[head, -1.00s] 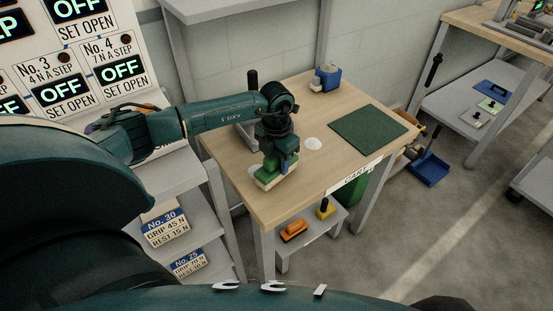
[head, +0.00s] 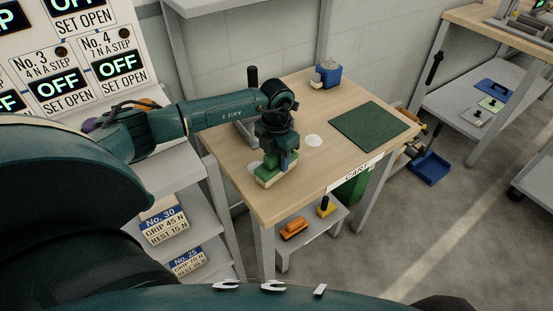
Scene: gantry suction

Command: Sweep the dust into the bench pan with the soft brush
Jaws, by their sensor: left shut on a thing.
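My left gripper (head: 279,150) reaches in from the left and is shut on the soft brush (head: 268,176), a green block with cream bristles. The brush is low over the wooden bench top near its left edge; I cannot tell whether it touches. A pale patch of dust (head: 254,167) shows just left of the brush, partly hidden by it. Another pale patch of dust (head: 314,140) lies right of the gripper. A grey metal piece (head: 244,135) behind my arm may be the bench pan; it is mostly hidden. My right gripper is out of view.
The bench (head: 240,190) also bears a dark green mat (head: 368,131) and a blue box (head: 328,74) at the back. An orange brush (head: 293,229) and a yellow item (head: 326,206) are on its lower shelf. A blue dustpan (head: 430,168) is on the floor at right.

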